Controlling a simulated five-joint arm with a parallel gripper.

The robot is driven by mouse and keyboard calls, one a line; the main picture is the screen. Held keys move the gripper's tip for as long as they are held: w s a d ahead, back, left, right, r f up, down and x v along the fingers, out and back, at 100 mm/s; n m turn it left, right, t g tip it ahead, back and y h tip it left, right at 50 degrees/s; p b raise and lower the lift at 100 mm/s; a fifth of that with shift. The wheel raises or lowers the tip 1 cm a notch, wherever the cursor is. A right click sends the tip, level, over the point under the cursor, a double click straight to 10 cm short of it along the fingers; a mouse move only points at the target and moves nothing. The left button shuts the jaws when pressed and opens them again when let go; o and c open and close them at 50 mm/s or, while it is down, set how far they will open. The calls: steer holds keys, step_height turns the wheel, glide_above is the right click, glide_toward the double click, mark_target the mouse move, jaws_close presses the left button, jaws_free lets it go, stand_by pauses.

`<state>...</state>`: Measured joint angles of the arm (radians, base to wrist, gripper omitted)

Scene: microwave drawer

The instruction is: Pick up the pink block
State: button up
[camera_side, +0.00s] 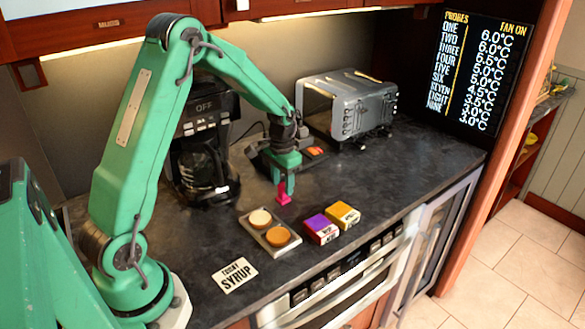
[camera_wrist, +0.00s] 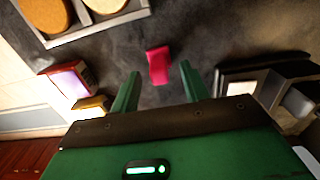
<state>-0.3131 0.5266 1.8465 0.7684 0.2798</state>
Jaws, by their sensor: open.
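The pink block (camera_side: 284,198) is on the dark counter, just below my gripper (camera_side: 285,182) in the side view. In the wrist view the pink block (camera_wrist: 157,66) stands on the dark counter, beyond the fingertips and between their lines. My gripper (camera_wrist: 158,80) is open there, with one green finger on each side and nothing between them. The side view does not show clearly whether the fingertips touch the block.
A tray (camera_side: 262,239) with two round pieces lies in front of the block. A purple-topped box (camera_side: 320,229) and a yellow-topped box (camera_side: 343,214) stand to its right. A coffee maker (camera_side: 203,150) and a toaster (camera_side: 350,108) stand behind. A syrup card (camera_side: 234,275) lies near the front.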

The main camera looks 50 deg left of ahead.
mark_target(282, 184)
steer(key=shift+f, duration=1.55)
steer(key=shift+c, duration=0.3)
jaws_close()
